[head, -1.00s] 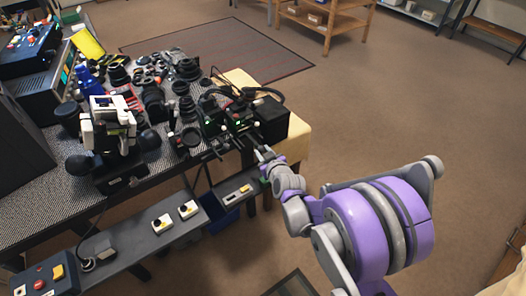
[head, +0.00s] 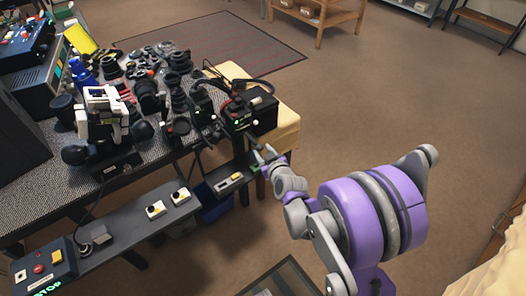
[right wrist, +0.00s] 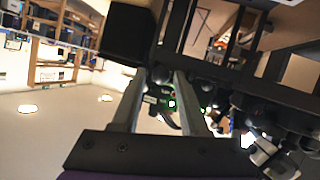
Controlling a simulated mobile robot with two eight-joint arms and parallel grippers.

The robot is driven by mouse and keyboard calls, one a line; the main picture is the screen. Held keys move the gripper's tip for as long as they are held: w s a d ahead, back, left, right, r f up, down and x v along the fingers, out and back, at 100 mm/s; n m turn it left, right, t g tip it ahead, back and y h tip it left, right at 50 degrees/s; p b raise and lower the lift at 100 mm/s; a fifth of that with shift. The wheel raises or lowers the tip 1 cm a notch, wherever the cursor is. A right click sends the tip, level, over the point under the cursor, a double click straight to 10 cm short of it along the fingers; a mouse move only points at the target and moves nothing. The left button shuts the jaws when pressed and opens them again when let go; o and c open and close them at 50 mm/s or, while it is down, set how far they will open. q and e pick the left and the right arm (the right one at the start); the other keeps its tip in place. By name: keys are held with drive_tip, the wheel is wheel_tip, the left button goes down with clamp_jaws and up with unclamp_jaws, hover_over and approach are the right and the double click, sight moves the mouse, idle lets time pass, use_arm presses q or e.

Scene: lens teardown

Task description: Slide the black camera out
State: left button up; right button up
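Small black devices with green lights stand at the table's near right end in the head view, one of them the device (head: 238,113) nearest my right gripper. I cannot tell for sure which is the black camera. My right gripper (head: 263,155) is just in front of and below that device, past the table edge. In the right wrist view its two fingers (right wrist: 160,82) are apart, with nothing held between them. Beyond the fingertips a dark body with green and red lights (right wrist: 165,102) shows, partly hidden. My left gripper is not in view.
Lenses and parts crowd the table. A low grey shelf with switches (head: 135,222) runs along the front. The floor to the right is clear.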

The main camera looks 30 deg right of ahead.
use_arm(q)
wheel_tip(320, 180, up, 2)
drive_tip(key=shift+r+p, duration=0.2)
drive_tip(key=shift+p, duration=0.9)
use_arm(e)
drive_tip(key=v, duration=1.1)
drive_tip(key=shift+w, duration=0.1)
drive_tip(key=s+a+r+g+y+p, duration=0.35)
drive_tip(key=s+a+r+p, duration=0.35)
drive_tip(key=a, duration=0.3)
use_arm(q)
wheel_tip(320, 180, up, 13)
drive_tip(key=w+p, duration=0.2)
drive_tip(key=p, duration=0.3)
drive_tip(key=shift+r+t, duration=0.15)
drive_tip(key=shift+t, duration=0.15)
use_arm(e)
drive_tip(key=s+a+r+g, duration=0.2)
drive_tip(key=s+r+g, duration=0.2)
drive_tip(key=s+r, duration=0.2)
drive_tip(key=shift+s+a+h, duration=0.3)
drive_tip(key=shift+s+h, duration=0.15)
drive_tip(key=shift+s, duration=0.8)
drive_tip(key=shift+g, duration=0.25)
